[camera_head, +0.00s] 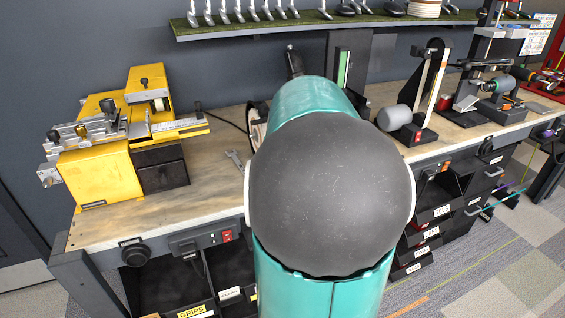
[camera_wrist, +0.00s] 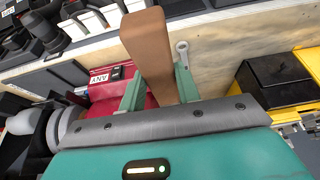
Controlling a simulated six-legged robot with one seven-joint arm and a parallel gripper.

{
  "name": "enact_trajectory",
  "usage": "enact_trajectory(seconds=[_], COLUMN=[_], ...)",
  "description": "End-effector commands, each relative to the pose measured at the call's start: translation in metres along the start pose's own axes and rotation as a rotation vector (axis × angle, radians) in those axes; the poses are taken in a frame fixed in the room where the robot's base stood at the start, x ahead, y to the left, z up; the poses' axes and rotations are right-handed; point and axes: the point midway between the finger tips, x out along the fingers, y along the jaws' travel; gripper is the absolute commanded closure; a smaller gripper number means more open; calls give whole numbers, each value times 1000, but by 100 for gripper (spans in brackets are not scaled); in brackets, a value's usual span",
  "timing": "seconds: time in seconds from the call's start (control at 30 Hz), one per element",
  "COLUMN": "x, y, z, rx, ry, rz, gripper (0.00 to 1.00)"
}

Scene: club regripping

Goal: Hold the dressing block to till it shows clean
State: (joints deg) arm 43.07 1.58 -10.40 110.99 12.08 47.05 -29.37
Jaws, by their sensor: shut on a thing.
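A brown, bar-shaped block (camera_wrist: 148,45), which I take as the dressing block, stands out from between the two teal fingers of my gripper (camera_wrist: 158,88) in the wrist view. The gripper is shut on it. In the head view my own arm covers the middle, and both the gripper and the block are hidden. A belt machine with a pale grey drum (camera_head: 395,117) stands on the bench just right of my arm. A pale grey rounded part (camera_wrist: 42,124) is at the left of the wrist view, apart from the block. I cannot tell any dirt on the belt.
A yellow machine (camera_head: 95,170) stands at the left of the wooden bench (camera_head: 130,217). A wrench (camera_head: 234,158) lies near my arm. Other machines (camera_head: 490,90) stand at the right. Labelled bins (camera_head: 430,235) sit below the bench. A shelf (camera_head: 300,24) of club heads hangs above.

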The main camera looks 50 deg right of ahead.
Motion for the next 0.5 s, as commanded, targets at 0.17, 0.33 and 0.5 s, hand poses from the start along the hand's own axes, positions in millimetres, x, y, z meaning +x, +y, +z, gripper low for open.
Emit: enact_trajectory(seconds=[0.17, 0.33, 0.5], x=[0, 0, 0], y=[3, 2, -2], z=[0, -1, -2], rx=[0, -1, -1], ry=[0, 0, 1], rz=[0, 0, -1], gripper=[100, 100, 100])
